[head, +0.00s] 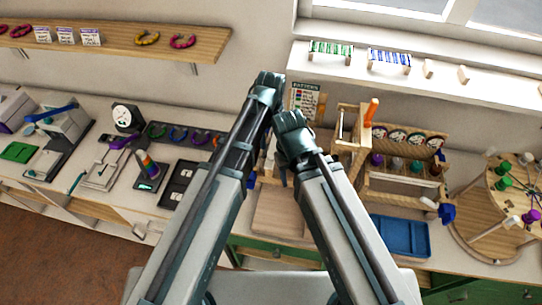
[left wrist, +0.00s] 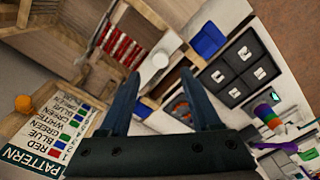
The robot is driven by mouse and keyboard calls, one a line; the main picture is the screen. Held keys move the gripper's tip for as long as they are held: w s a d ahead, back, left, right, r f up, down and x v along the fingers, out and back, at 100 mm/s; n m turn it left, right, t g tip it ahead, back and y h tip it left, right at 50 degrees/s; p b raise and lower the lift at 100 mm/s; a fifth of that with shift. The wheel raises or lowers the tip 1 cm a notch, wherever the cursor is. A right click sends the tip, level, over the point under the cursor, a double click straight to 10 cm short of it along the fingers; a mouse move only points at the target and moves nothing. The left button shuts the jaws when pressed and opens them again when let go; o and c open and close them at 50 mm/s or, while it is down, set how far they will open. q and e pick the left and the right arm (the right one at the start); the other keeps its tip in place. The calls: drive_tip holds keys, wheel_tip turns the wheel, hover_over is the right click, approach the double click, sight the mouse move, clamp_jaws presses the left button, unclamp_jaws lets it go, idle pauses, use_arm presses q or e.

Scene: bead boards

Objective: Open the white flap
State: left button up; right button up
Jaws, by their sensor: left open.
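My left gripper (head: 265,88) is over the back of the bench, and its open fingers (left wrist: 159,74) show in the left wrist view. A small white panel with a round white piece (left wrist: 160,60) shows between and beyond the fingertips; I cannot tell for certain that it is the white flap, or whether it is open. The fingers look empty, and I cannot see them touch it. My arms hide much of this spot in the head view. My right gripper (head: 291,128) is close to the left one, seen from behind, with its jaws hidden.
A pattern card (head: 307,101) stands behind the grippers and also shows in the left wrist view (left wrist: 50,135). A wooden rack with dials (head: 405,138) and a blue tray (head: 400,236) are to the right. A black tray with white tags (head: 180,184) lies left.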

sight(271, 152)
use_arm(q)
wheel_tip(271, 152, down, 6)
drive_tip(key=b, duration=0.5)
drive_tip(key=shift+f, duration=0.2)
clamp_jaws()
idle(1.0)
